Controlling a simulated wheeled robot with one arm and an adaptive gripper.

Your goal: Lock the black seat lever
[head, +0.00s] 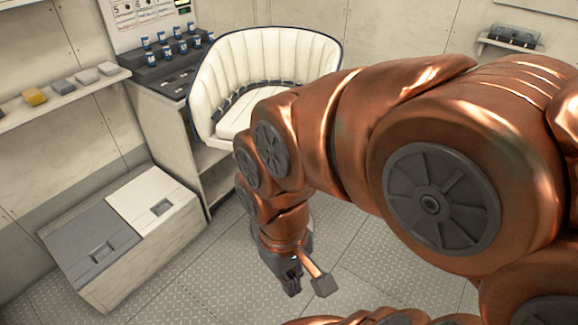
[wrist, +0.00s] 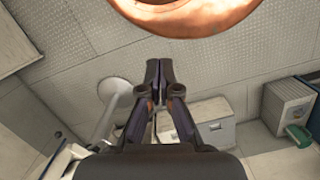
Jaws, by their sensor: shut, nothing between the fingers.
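The white padded seat (head: 258,62) with dark blue trim stands at the back centre in the head view, beside a counter. My copper arm covers its lower right part. I cannot make out the black lever in either view; the area under the seat is hidden behind my arm. My gripper (head: 291,283) points down over the floor, in front of and below the seat, apart from it. In the wrist view my gripper (wrist: 159,70) has its dark fingers together, with nothing between them. A pale round floor base with a post (wrist: 115,93) shows left of the fingers.
A low chest with grey and white lids (head: 125,235) stands at the left. A counter (head: 165,75) with blue-capped bottles is behind it. A wall shelf (head: 65,100) holds small blocks. A green object (wrist: 298,135) shows at right in the wrist view. The patterned floor (head: 190,285) is clear at front left.

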